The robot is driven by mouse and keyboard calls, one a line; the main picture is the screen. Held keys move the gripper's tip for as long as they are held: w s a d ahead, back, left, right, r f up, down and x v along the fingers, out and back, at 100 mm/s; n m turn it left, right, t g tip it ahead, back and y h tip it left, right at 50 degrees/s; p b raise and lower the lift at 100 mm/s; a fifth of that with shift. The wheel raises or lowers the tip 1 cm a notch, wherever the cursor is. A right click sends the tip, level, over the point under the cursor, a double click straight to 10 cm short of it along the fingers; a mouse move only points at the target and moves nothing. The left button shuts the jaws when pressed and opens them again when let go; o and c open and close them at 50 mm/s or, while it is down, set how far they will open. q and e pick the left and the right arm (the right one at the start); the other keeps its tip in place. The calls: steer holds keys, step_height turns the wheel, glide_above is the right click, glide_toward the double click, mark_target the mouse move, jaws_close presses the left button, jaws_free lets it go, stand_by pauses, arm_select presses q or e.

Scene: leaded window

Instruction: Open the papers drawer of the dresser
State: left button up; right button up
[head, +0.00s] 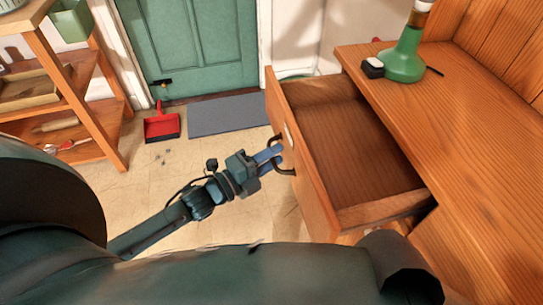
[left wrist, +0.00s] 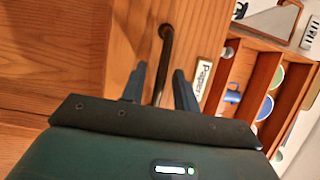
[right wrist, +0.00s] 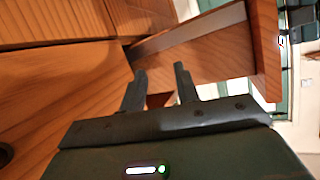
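The papers drawer (head: 300,170) of the wooden dresser (head: 450,130) stands pulled well out, and its inside looks empty. Its dark bar handle (left wrist: 166,45) is on the drawer front, beside a white label (left wrist: 204,73) reading "papers". My left gripper (head: 277,154) is at the handle. In the left wrist view the handle runs between its two fingers, with a gap visible on both sides, so they are open around it. My right gripper (right wrist: 161,80) is open and empty near the dresser woodwork; it is not visible in the head view.
A green lamp base (head: 402,60) and a small dark box with a white top (head: 373,67) stand on the dresser top. A wooden shelf unit (head: 75,90) is at left. A red dustpan (head: 161,126) and grey mat (head: 228,115) lie on the floor by the green door (head: 190,45).

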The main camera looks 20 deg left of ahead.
arm_select(q)
steer(key=shift+s+a, duration=0.1)
steer(key=shift+s, duration=0.05)
steer(key=v, duration=1.2)
steer(key=shift+s+a, duration=0.25)
steer(key=shift+s, duration=0.05)
steer(key=shift+d, duration=0.1)
